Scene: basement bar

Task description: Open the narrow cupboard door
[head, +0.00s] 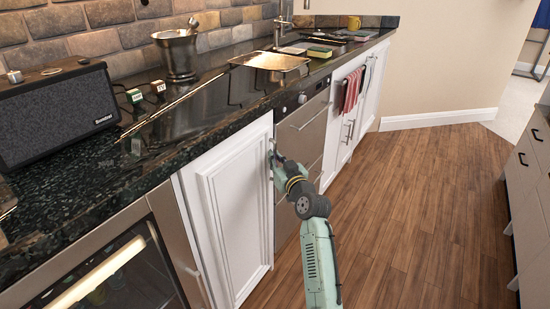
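The narrow cupboard door (232,220) is a white panelled door under the dark counter, between a glass-fronted unit on the left and a steel appliance on the right. It looks shut or nearly so; a small gap cannot be made out. My gripper (273,156) is at the door's upper right edge, where the handle appears to be. It is at or very close to the handle and hides most of it. The fingers are small and partly hidden by my wrist, so their opening and any grip on the handle cannot be told.
The steel appliance (302,138) stands right beside the door. A glass-fronted unit (118,275) is at the lower left. A striped towel (351,90) hangs farther along. The wooden floor (425,190) is clear up to the drawers (528,190) on the right.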

